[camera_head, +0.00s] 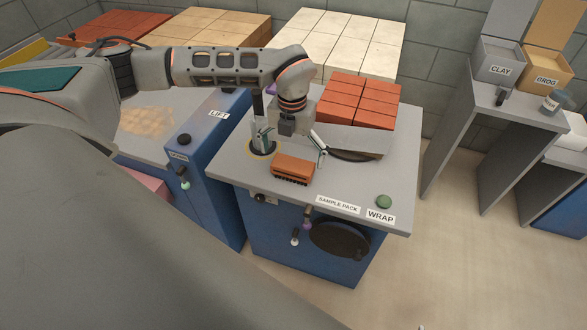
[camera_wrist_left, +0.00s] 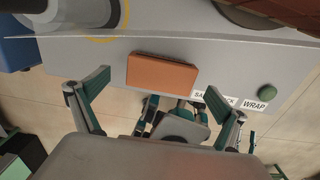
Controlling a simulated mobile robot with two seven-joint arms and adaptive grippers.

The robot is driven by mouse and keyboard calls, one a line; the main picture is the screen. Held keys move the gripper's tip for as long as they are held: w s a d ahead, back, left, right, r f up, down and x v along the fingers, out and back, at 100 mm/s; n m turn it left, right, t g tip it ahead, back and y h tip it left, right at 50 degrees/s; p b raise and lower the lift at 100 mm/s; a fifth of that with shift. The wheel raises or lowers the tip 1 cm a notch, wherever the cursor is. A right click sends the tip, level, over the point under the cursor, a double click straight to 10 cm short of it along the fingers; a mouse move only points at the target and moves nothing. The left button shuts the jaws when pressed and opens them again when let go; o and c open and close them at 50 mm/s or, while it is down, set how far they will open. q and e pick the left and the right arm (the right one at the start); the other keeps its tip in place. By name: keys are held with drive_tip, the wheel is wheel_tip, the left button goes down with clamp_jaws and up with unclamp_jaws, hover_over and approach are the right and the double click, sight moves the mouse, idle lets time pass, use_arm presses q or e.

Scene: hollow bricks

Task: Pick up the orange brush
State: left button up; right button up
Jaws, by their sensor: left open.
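The orange brush (camera_head: 293,167) lies flat on the grey bench top near its front edge, dark bristles showing along its front underside. Its plain orange top also shows in the left wrist view (camera_wrist_left: 162,74). My left gripper (camera_head: 292,144) is open above the brush, one finger beyond each end, and holds nothing. In the left wrist view, the open left fingers (camera_wrist_left: 158,84) frame the brush from below, with the brush a little past the tips. A grey and teal part in that view looks like my right gripper (camera_wrist_left: 174,118); its jaws cannot be made out.
A stack of red bricks (camera_head: 360,99) stands behind the gripper by a dark round disc (camera_head: 355,155). A post with a round base (camera_head: 262,147) stands left of the brush. A green button (camera_head: 384,201) is at front right.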

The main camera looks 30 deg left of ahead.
sight(293, 164)
use_arm(q)
drive_tip(key=shift+d+f, duration=0.15)
drive_tip(key=shift+f, duration=1.65)
drive_tip(key=c, duration=1.2)
drive_tip(key=shift+c, duration=0.2)
drive_tip(key=shift+r, duration=0.15)
wheel_tip(293, 164, up, 20)
drive_tip(key=shift+o, duration=0.8)
